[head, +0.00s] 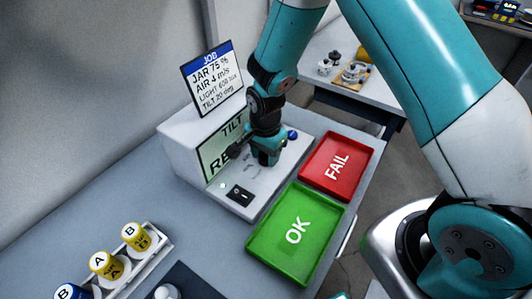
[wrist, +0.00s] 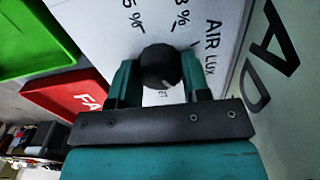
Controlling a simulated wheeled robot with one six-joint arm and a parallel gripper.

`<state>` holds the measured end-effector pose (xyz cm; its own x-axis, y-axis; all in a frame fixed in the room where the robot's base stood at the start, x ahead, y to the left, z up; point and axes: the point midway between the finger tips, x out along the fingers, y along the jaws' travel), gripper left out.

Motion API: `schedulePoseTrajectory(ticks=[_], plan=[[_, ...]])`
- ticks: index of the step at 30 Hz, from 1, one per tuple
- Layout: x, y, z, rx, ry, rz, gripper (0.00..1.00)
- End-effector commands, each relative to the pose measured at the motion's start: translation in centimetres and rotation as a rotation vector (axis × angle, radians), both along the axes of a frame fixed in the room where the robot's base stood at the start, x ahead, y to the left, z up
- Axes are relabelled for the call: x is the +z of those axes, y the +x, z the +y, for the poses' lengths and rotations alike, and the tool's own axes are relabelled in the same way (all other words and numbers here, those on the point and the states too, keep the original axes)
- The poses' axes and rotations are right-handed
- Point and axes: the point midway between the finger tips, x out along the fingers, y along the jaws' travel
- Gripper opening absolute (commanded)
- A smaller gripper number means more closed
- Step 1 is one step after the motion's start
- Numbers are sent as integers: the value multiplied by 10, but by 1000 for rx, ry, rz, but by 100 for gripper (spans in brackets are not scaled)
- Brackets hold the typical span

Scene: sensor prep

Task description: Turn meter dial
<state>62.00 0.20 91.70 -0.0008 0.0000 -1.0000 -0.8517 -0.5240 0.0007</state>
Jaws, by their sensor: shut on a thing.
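The meter (head: 185,140) is a white box with a sloped front panel and a pale green screen (head: 214,155), standing on the grey bench. The screen reads "TILT" on top, and its lower line is partly hidden by my arm. The dial (wrist: 160,66) is a dark round knob on the white panel, seen in the wrist view; "AIR", "LUX" and "%" markings surround it. My gripper (wrist: 158,80) is shut on the dial, one finger on each side. In the head view my gripper (head: 265,157) hides the dial.
A job card (head: 212,80) stands on the meter, reading JAR 75 %, AIR 4 m/s, TILT 20 deg. A black switch (head: 240,195) and blue knob (head: 292,135) are on the panel. A red FAIL tray (head: 352,148) and green OK tray (head: 270,238) lie right. Labelled jars (head: 137,236) stand front left.

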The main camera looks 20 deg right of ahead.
Motion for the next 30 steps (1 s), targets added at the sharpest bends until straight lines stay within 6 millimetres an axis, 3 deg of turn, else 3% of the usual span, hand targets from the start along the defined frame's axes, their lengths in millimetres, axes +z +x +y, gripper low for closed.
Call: schedulePoseTrajectory(ticks=[11,30], plan=[[0,1,0,162,0,-2,20],[1,2,1,757,1,-6,20]])
